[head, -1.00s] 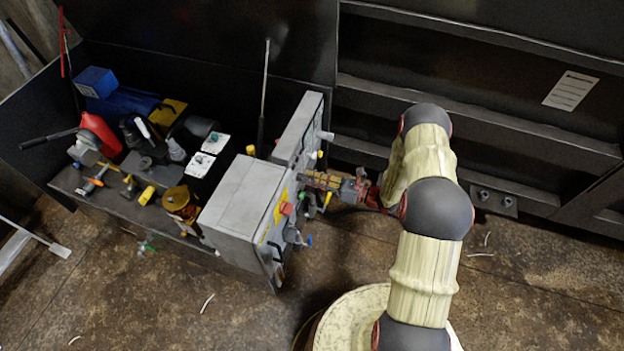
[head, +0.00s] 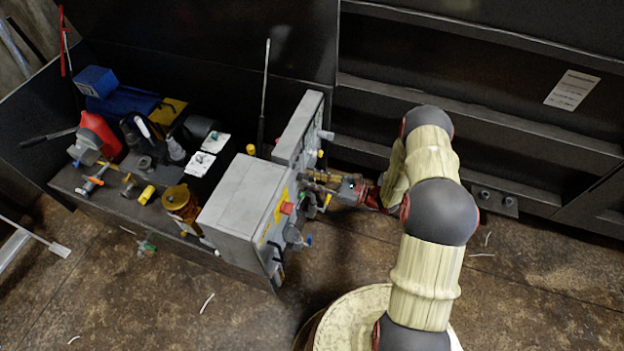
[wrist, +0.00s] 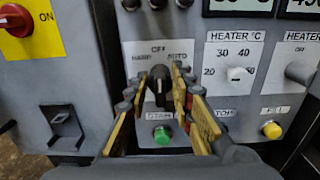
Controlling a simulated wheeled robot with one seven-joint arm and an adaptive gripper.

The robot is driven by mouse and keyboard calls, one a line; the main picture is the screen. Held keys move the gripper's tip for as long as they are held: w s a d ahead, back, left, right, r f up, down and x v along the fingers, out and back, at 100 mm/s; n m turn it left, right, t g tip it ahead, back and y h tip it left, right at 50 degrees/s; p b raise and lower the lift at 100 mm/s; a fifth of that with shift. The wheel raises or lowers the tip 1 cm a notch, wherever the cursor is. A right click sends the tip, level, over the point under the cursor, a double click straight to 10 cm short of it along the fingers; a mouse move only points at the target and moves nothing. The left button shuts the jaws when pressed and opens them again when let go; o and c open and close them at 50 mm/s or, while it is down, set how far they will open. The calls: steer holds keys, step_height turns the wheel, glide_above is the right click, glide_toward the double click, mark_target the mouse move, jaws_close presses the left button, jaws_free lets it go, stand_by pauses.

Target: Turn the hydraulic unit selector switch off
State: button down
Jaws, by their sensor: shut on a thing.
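The selector switch (wrist: 159,84) is a black knob on a grey panel, under the labels HAND, OFF and AUTO in the wrist view. Its handle stands about upright, toward the OFF label. My gripper (wrist: 160,76) has one yellow-and-dark finger on each side of the knob and is shut on it. In the head view my gripper (head: 322,182) reaches left to the front of the grey control box (head: 236,193); the knob itself is hidden there.
A green button (wrist: 162,135) sits just below the knob. A white heater dial (wrist: 238,74) and a yellow button (wrist: 271,130) are to the right. A red ON switch (wrist: 15,20) is at the upper left. Open floor (head: 530,270) lies right of the box.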

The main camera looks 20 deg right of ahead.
steer(key=c, duration=1.9)
jaws_free()
steer(key=v, duration=1.2)
